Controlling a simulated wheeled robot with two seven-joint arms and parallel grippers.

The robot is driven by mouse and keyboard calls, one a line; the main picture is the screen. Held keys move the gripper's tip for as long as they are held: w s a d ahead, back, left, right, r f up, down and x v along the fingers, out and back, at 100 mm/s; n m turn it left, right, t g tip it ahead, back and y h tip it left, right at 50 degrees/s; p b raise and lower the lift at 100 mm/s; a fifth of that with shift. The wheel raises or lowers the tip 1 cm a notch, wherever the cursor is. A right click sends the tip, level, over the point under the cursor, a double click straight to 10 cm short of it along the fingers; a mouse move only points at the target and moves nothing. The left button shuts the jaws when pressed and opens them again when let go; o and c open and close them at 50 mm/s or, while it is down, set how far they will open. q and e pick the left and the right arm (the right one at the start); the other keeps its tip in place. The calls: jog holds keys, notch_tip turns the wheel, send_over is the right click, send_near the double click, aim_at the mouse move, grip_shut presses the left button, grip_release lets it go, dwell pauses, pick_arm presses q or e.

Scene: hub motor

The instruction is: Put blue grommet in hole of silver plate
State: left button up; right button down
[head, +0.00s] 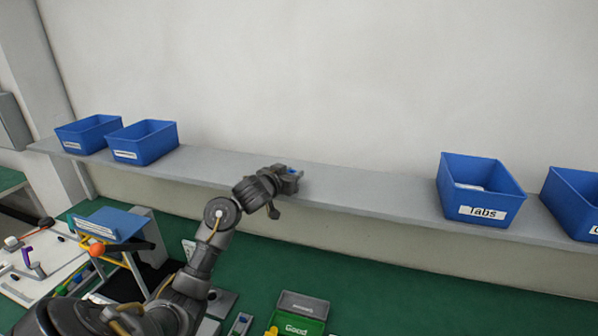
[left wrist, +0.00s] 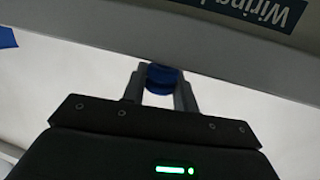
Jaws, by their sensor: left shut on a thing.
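My left gripper (head: 291,174) is raised in front of the grey wall shelf, near its middle. It is shut on the blue grommet (left wrist: 162,77), which sits between the two fingertips in the left wrist view. In the head view only a small bit of blue (head: 292,170) shows at the fingertips. In the left wrist view my left gripper (left wrist: 161,88) has the shelf edge just beyond the grommet. I cannot make out a silver plate with a hole in either view. My right gripper is not in view.
The grey shelf (head: 340,190) holds blue bins: two at left (head: 143,143), the "Tabs" bin (head: 481,190) and another (head: 575,203) at right. The green bench (head: 370,290) below holds a green "Good" tray (head: 297,322). A blue sloped holder (head: 110,224) stands at left.

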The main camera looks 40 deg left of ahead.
pick_arm(q)
jog(key=shift+x, duration=0.85)
jog(key=p+x, duration=0.2)
jog(key=x, duration=0.1)
jog(key=shift+w+r, duration=0.15)
jog(key=shift+r, duration=0.05)
jog(key=shift+f, duration=0.45)
jog(key=shift+f, duration=0.2)
jog(key=o, duration=0.9)
jog(key=shift+o, duration=0.2)
